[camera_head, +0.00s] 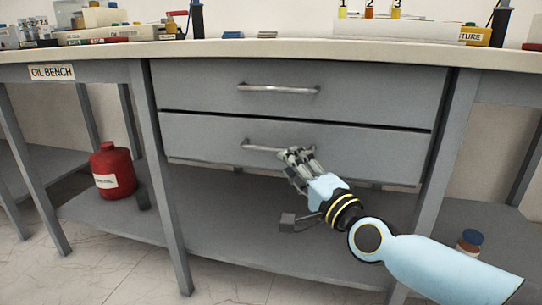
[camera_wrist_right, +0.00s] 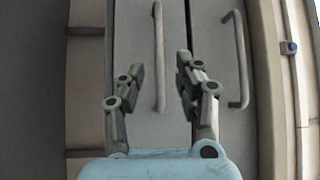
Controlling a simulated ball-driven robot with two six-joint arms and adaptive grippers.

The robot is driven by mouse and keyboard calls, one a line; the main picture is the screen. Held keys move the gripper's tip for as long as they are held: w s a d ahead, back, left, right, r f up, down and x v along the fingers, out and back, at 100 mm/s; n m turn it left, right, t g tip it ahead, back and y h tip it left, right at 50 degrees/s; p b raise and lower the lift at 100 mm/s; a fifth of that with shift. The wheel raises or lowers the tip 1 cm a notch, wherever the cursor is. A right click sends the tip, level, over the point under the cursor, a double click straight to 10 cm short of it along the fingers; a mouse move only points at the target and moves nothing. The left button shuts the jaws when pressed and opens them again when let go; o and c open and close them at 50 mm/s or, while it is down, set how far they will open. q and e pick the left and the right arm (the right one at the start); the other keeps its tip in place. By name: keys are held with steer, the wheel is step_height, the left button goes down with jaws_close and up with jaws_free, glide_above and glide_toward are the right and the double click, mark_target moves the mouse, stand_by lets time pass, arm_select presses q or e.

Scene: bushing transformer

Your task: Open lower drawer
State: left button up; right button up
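The lower drawer (camera_head: 200,138) is a grey front under the upper drawer (camera_head: 200,85) in the oil bench. It looks closed, with a thin dark line between the two fronts. Its metal bar handle (camera_head: 262,147) is partly hidden by my right gripper (camera_head: 295,154). In the right wrist view, turned sideways, this handle (camera_wrist_right: 159,60) lies between the two spread fingers of my right gripper (camera_wrist_right: 157,78). The fingers are open, one on each side of the bar; I cannot tell whether either touches it. My left gripper is not in view.
The upper handle (camera_head: 278,89) is just above and also shows in the right wrist view (camera_wrist_right: 240,60). A red container (camera_head: 112,170) stands on the lower shelf at left, a brown bottle (camera_head: 469,243) at right. Table legs flank the drawers. Vials and boxes stand on the countertop (camera_head: 300,48).

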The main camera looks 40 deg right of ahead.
mark_target(274, 150)
steer(key=w, duration=0.5)
steer(key=w+r, duration=0.1)
steer(key=w, duration=0.1)
steer(key=shift+w+d, duration=0.3)
steer(key=shift+f, duration=0.1)
jaws_close()
steer(key=shift+s, duration=0.1)
